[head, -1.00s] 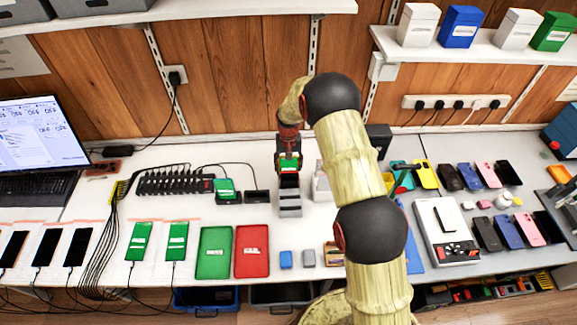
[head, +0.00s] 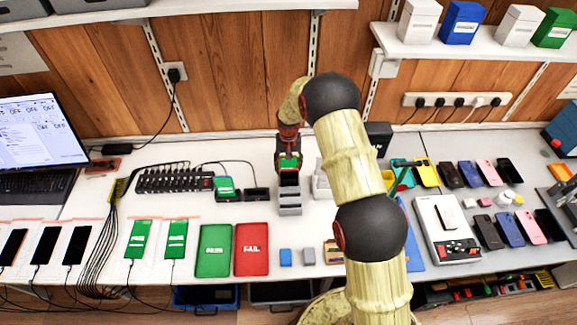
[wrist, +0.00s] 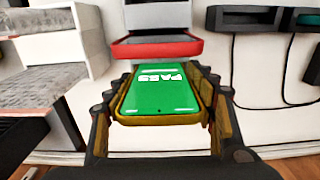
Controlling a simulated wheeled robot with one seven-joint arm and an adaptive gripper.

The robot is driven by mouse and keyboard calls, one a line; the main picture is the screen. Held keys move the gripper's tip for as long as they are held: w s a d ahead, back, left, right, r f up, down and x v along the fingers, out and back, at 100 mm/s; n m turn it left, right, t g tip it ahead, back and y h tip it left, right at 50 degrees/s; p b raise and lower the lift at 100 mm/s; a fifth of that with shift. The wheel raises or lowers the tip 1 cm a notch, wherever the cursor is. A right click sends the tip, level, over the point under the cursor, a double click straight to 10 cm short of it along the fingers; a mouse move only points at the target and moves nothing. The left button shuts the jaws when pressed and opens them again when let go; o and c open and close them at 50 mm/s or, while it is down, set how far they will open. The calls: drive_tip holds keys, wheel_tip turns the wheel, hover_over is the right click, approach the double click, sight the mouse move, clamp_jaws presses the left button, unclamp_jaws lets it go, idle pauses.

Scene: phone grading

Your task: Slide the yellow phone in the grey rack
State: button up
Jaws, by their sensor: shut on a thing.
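My gripper (wrist: 165,100) is shut on the yellow phone (wrist: 160,98), with a finger on each side edge. The phone lies screen up, its screen green with the word PASS, and a yellow edge shows around it. In the head view, the grey rack (head: 290,196) stands on the bench just in front of my gripper (head: 289,163). In the wrist view, a red-edged slab (wrist: 157,47) lies just beyond the phone's far end. I cannot tell whether the phone touches the rack or has entered a slot.
A black charging hub (head: 175,181) with cables is left of the rack. A green tray (head: 213,251) and a red FAIL tray (head: 252,249) lie in front. Several phones and a grey device (head: 445,228) are at the right. My arm hides part of the bench.

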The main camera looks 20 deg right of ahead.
drive_tip(key=shift+f+b, duration=0.4)
drive_tip(key=shift+f, duration=0.3)
drive_tip(key=o, duration=1.4)
drive_tip(key=shift+r+p, duration=1.55)
drive_tip(key=shift+r, duration=1.9)
